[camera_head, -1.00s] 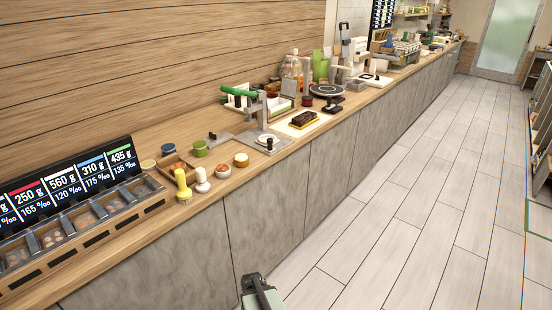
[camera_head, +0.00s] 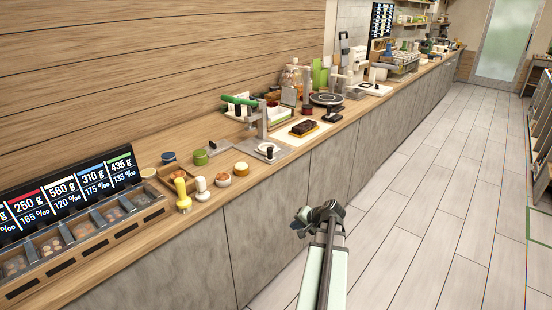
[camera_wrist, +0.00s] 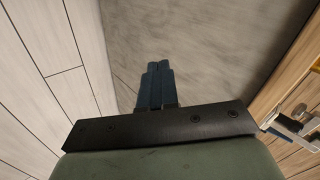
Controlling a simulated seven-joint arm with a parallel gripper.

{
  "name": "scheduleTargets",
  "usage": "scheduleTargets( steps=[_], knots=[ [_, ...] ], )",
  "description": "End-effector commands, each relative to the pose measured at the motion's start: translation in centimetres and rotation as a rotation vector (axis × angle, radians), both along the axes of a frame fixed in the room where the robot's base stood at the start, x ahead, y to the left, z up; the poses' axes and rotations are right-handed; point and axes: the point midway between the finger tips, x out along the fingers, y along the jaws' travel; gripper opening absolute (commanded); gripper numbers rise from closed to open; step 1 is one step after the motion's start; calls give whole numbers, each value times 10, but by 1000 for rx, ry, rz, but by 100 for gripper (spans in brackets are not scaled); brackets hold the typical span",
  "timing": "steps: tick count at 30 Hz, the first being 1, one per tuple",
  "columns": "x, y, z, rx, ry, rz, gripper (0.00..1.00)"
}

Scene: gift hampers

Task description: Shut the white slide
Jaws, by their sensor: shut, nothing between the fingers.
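My gripper (camera_head: 322,213) is in front of the counter, over the floor and apart from everything on the counter. In the wrist view its dark fingers (camera_wrist: 157,84) are together and empty, with the grey counter front behind them. I cannot surely pick out the white slide. A pale plate with a black knob (camera_head: 268,150) lies at the counter's front edge, below the green-handled press (camera_head: 248,108). A white flat piece with a dark knob (camera_head: 374,88) lies farther along. Whether either is open is too small to tell.
The wooden counter (camera_head: 110,180) runs from front left to far right. A yellow-topped shaker (camera_head: 182,195), a white shaker (camera_head: 201,188) and small bowls stand near its front edge. A dark block (camera_head: 303,128) lies on a board beyond the press. The tiled floor (camera_head: 440,215) is clear.

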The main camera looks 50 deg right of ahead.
Motion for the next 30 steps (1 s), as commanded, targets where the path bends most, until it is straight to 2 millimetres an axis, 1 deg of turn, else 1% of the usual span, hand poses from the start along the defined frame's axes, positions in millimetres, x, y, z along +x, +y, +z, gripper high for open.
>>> scheduleTargets(
  steps=[1, 2, 3, 6, 10, 12, 15, 19, 21, 23, 26, 30],
  knots=[
    [10, -15, 27, -5, -85, -30, 0],
    [16, -20, 41, -2, -135, -45, 0],
    [25, -25, 59, 2, -200, -60, 0],
    [44, -35, 96, 27, -357, -101, 0],
    [59, -46, 129, 81, -540, -166, 0],
    [63, -52, 145, 109, -626, -203, 0],
    [64, -60, 163, 141, -726, -250, 0],
    [63, -68, 178, 164, -810, -299, 0],
    [63, -72, 183, 166, -834, -320, 0],
    [63, -76, 182, 154, -834, -334, 0],
    [69, -79, 182, 144, -832, -334, 0],
    [86, -84, 182, 143, -831, -332, 0]
  ],
)
